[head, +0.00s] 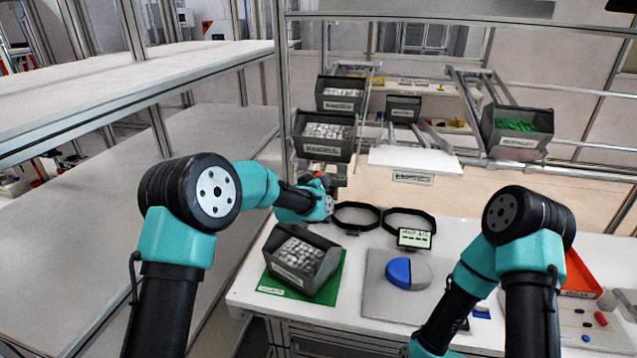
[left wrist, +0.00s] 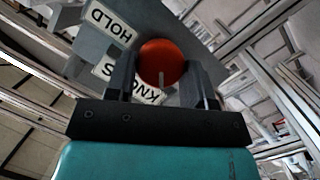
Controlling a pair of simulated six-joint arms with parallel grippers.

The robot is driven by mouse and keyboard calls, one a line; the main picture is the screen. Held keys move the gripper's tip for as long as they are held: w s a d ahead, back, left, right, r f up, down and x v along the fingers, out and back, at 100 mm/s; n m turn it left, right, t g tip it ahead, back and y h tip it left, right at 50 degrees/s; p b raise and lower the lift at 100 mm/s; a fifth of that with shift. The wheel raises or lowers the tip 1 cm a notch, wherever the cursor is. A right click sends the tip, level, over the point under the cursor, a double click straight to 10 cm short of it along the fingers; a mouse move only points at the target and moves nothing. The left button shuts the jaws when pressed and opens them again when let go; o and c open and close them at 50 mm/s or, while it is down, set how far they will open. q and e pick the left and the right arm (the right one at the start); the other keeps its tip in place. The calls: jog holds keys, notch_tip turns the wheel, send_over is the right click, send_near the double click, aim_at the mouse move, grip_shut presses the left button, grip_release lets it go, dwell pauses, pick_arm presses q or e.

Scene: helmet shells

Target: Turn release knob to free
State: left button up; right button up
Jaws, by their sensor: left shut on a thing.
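The release knob is a round orange-red cap (left wrist: 162,62) with a pale pointer line, in the left wrist view. It sits on a grey plate (left wrist: 95,45) with white labels, one reading HOLD. My left gripper (left wrist: 163,82) is shut on the knob, with one dark finger on either side of it. In the head view my left gripper (head: 324,190) is at the rack post beyond the grey bin, and a small patch of red (head: 318,177) shows beside it. My right arm runs down to the bottom edge of the head view, and its gripper is out of view.
A grey bin of pale parts (head: 298,262) stands on a green mat (head: 328,292). Two black rings (head: 357,217) lie behind it. A blue-and-grey shell (head: 408,272) rests on a grey plate (head: 376,315). Stocked bins (head: 325,150) hang on the rack. An orange tray (head: 580,275) is at right.

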pick_arm(q)
jog(key=shift+n, duration=0.3)
dwell(0.5)
jog(key=o, duration=0.9)
jog(key=v, duration=1.7)
jog(key=shift+s+a+f, duration=0.1)
jog(key=shift+s+a, duration=0.05)
jog(key=shift+a, duration=0.05)
jog(key=shift+f, duration=0.1)
